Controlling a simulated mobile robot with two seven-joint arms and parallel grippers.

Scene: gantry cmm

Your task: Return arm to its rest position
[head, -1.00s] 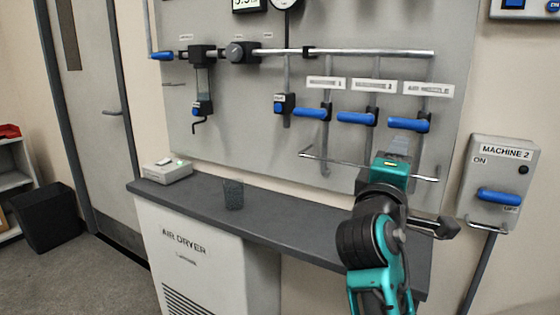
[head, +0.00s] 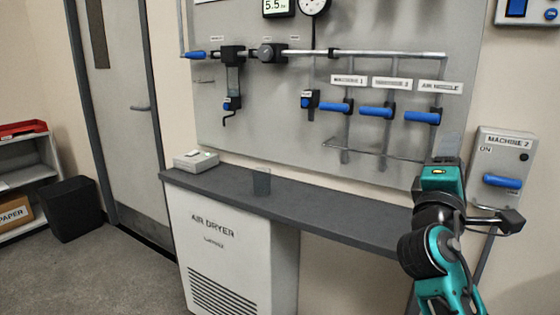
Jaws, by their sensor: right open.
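My right gripper (head: 447,148) is at the right of the head view, at the end of my teal and black right arm. It points up in front of the right end of the grey panel, below the blue valve handle under the "AIR NOZZLE" label (head: 440,87). It looks apart from the handle and holds nothing that I can see. Its fingers are seen nearly edge-on. The three blue handles (head: 376,111) of the labelled valves lie level in a row. My left gripper is not in view.
A dark shelf (head: 320,208) runs under the panel, above the white air dryer (head: 230,250). A clear cup (head: 262,181) and a small light box (head: 196,160) stand on it. The Machine 2 switch box (head: 502,160) is right of my gripper. Open floor lies at left.

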